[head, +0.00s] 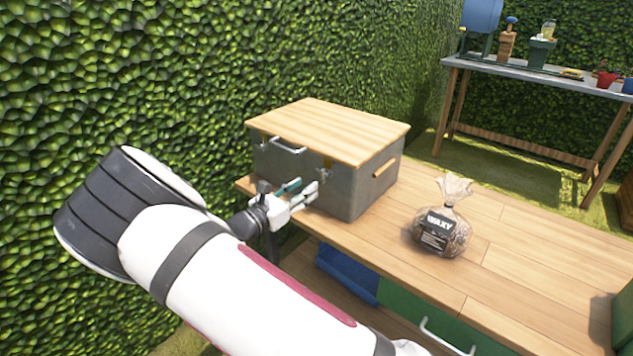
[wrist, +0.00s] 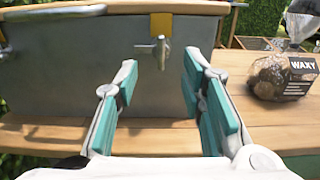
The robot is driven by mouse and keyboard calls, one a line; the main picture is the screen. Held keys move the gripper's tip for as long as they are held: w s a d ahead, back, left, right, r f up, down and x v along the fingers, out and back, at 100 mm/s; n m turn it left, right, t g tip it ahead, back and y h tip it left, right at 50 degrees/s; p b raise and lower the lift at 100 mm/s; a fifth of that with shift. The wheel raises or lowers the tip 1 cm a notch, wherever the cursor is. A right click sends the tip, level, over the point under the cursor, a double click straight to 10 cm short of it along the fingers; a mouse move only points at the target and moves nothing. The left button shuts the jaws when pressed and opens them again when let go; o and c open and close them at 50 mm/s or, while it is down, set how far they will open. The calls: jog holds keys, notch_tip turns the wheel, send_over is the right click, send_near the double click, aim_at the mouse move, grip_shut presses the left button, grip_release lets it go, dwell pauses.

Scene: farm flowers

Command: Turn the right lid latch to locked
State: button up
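A grey metal box (head: 351,197) with a wooden lid (head: 330,130) stands closed at the left end of the wooden table. The right lid latch (wrist: 161,51) is a small metal turn-piece under a yellow-brown tab on the box's front; it also shows in the head view (head: 325,175). My gripper (wrist: 160,90) is open in front of the box, with its teal-padded fingers apart. The latch appears between the fingertips, a little beyond them. Nothing is held. In the head view my gripper (head: 304,188) is just in front of the box's front face.
A bag labelled WAXY (head: 440,220) stands on the table (head: 512,232) right of the box. A metal handle (head: 287,145) is on the box's front left. A hedge rises behind. A blue bin (head: 347,274) is below the table edge.

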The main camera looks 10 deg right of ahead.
aim_at(321, 176)
jog(key=shift+b+x, duration=0.45)
jog(key=shift+x, duration=2.65)
grip_shut()
